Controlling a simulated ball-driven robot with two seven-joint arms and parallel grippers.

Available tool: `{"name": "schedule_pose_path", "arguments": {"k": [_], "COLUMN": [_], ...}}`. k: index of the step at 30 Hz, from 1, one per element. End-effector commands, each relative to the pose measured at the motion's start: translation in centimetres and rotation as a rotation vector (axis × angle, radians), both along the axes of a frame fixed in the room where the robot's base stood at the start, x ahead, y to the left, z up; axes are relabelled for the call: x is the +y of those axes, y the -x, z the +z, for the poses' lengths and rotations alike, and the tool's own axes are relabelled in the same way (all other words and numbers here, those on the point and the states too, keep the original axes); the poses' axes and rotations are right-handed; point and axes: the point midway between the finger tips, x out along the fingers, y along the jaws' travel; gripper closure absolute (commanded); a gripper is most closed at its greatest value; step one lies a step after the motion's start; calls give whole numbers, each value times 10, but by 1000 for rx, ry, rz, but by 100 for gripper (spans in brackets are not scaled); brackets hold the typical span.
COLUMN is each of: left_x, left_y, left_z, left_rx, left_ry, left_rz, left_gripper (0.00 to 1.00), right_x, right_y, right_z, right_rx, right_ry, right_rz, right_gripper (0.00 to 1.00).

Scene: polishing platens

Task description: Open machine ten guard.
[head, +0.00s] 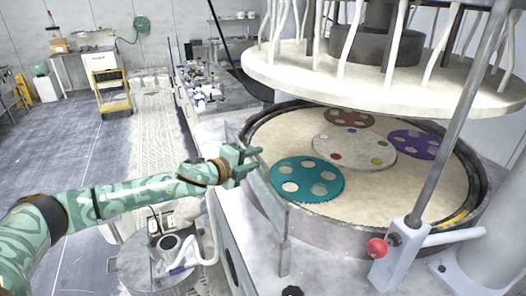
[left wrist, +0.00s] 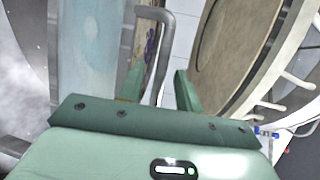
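My left gripper (head: 245,162) reaches in from the left to the near left rim of the large polishing machine. In the left wrist view its two green fingers (left wrist: 158,88) stand apart. A grey bar handle (left wrist: 163,55) shows between them, with a gap on each side. A pale, bluish panel (left wrist: 88,45), apparently the guard, stands to the left of the handle in that view. In the head view a grey upright panel edge (head: 284,235) stands at the machine's near left side. I cannot read any machine number. My right gripper is not in view.
The round platen (head: 290,140) carries teal (head: 307,174), purple (head: 425,142) and brown (head: 350,117) carriers. A large white upper disc (head: 300,80) hangs above it. A slanted rod and red knob (head: 377,248) stand front right. Open floor (head: 60,150) lies left, with a yellow cart (head: 112,95).

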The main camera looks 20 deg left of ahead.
Motion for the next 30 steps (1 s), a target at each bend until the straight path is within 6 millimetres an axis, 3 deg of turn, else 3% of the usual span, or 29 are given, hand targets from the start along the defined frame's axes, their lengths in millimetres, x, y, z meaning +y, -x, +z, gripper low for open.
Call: {"name": "schedule_pose_path", "arguments": {"k": [6, 18, 22, 30], "left_x": [-10, -13, -13, -13], "left_y": [-32, -39, -39, -39], "left_z": [-6, -8, -8, -11], "left_rx": [0, 1, 1, -4], "left_ry": [0, 0, 0, 6], "left_rz": [1, 1, 1, 1], "left_gripper": [66, 66, 100, 100], "right_x": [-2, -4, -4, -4], "right_y": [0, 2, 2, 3], "right_z": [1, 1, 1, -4], "right_rx": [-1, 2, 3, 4], "right_ry": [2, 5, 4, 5], "right_rz": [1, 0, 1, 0], "right_gripper": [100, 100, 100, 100]}}
